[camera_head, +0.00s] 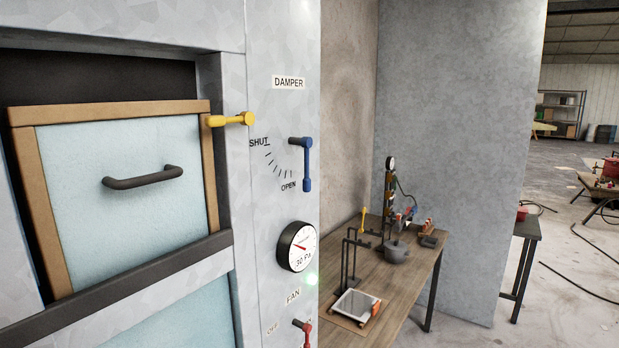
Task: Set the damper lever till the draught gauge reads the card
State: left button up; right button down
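The blue damper lever (307,168) is on the grey panel under the DAMPER label (289,83). It hangs down from its pivot, towards the OPEN end of the scale (275,162), which runs from SHUT at upper left to OPEN at the bottom. The round draught gauge (298,247) is below it, with a black rim and white face. Its red needle points to the upper left, and "30 Pa" shows on the lower face. The finer marks are too small to read. I cannot make out a separate card. Neither gripper is in view.
A yellow latch handle (232,119) lies across the edge of the wood-framed door (110,185). A red fan lever (303,330) is at the bottom edge. A wooden workbench (395,285) with tools stands right of the panel. Hoses lie on the floor further right.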

aim_at(307, 142)
jog(key=u, duration=0.55)
jog(key=k, duration=1.3)
jog(key=z, duration=0.1)
jog(key=i, duration=0.5)
jog(key=z, duration=0.6)
jog(key=i, duration=1.05)
jog(key=u, duration=0.5)
